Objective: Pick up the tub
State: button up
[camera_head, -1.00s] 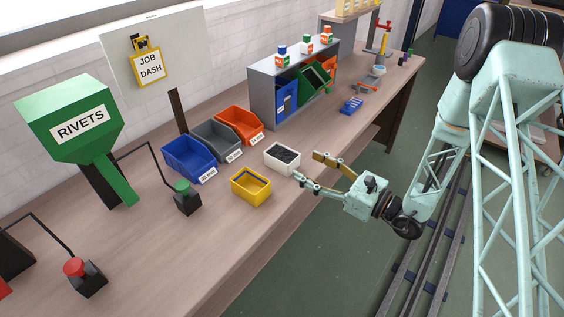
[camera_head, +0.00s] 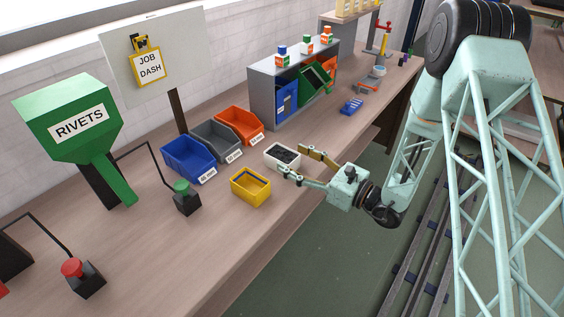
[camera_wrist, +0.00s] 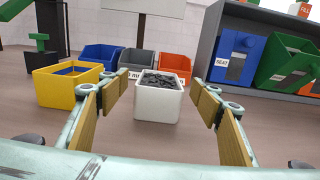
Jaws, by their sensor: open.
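A small white tub (camera_head: 283,162) filled with dark pieces stands upright on the bench. In the wrist view the white tub (camera_wrist: 158,103) sits centred ahead, between my two fingers and a little beyond their tips. My gripper (camera_head: 293,162) is open, with one finger to each side of the tub's near end; the head view does not make clear whether either finger touches it. It also shows in the wrist view (camera_wrist: 160,92) with wood-coloured pads facing inward and nothing between them.
A yellow tub (camera_head: 250,187) stands just left of the white one, close to my left finger. Blue (camera_head: 188,159), grey (camera_head: 216,141) and orange (camera_head: 239,125) bins stand behind. A grey shelf (camera_head: 262,92) is further right. The bench front is clear.

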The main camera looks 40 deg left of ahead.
aim_at(282, 153)
jog(key=shift+a+f+b, duration=0.15)
jog(key=shift+a+b, duration=0.3)
jog(key=shift+a, duration=2.15)
jog(key=shift+c, duration=0.9)
jog(key=c, duration=0.8)
